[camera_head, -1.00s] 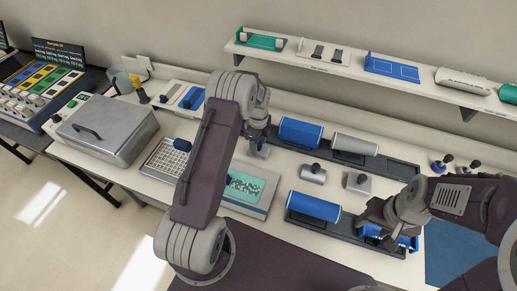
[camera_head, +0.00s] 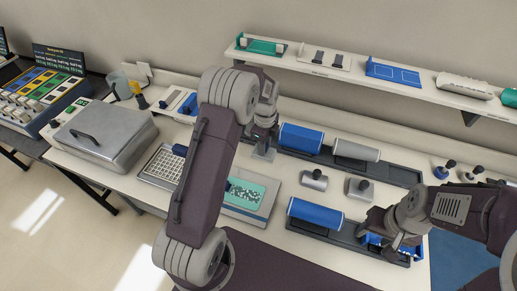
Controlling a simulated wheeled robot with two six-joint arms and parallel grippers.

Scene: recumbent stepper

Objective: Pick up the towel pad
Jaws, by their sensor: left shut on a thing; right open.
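My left gripper (camera_head: 264,142) is above the counter, just left of the back blue roll. It is shut on a small grey block (camera_head: 264,154), whose upper part the gripper hides. A similar grey block with a dark knob (camera_head: 359,188) stands on the counter between the two dark trays. My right gripper (camera_head: 388,241) is open at the right end of the front tray (camera_head: 336,238). A blue and white piece (camera_head: 373,240) lies there, partly hidden by the gripper. I cannot tell for sure which of these is the towel pad.
Blue rolls (camera_head: 301,138) (camera_head: 315,213) and a white roll (camera_head: 357,150) lie in the trays. A grey cylinder with a knob (camera_head: 314,180) stands between them. A lidded metal box (camera_head: 102,135) is at left. A loaded shelf (camera_head: 350,72) runs behind.

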